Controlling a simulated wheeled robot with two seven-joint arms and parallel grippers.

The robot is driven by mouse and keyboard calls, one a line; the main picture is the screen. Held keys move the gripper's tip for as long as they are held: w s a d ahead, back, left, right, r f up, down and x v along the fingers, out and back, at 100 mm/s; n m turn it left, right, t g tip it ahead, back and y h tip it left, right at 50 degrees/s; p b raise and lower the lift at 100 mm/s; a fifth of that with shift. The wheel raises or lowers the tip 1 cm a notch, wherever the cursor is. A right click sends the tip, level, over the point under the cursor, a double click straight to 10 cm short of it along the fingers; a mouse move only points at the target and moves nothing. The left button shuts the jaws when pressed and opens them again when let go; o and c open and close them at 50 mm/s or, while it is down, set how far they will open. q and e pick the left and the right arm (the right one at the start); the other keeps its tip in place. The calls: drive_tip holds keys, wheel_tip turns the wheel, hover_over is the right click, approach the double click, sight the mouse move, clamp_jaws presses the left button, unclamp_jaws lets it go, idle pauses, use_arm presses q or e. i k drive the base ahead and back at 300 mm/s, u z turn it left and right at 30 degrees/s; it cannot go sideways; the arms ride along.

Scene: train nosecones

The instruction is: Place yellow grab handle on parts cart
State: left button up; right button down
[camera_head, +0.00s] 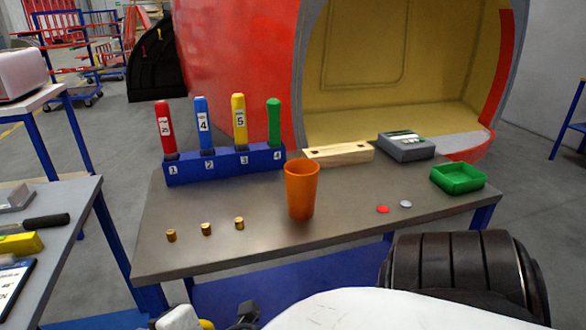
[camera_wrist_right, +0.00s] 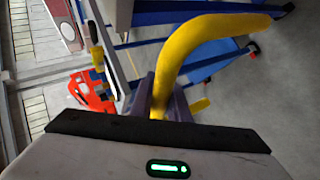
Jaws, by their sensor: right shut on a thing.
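The yellow grab handle (camera_wrist_right: 200,38) is a thick curved yellow bar in the right wrist view. My right gripper (camera_wrist_right: 162,104) is shut on its lower part, and the bar rises and bends to the right. In the head view my right arm comes in at the bottom right; a small yellow piece (camera_head: 206,324) shows at the bottom edge, mostly cut off. A wheeled cart with red and blue shelves (camera_head: 72,42) stands far back left; I cannot tell whether it is the parts cart. My left gripper is not in view.
A grey table (camera_head: 260,245) ahead holds a blue rack (camera_head: 225,165) with coloured handles, an orange cup (camera_head: 301,190), brass pieces and a green tray (camera_head: 458,179). A side table (camera_head: 62,200) stands left. Open floor lies between it and the background carts.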

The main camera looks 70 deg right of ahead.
sight(320, 181)
drive_tip(key=z, duration=1.9)
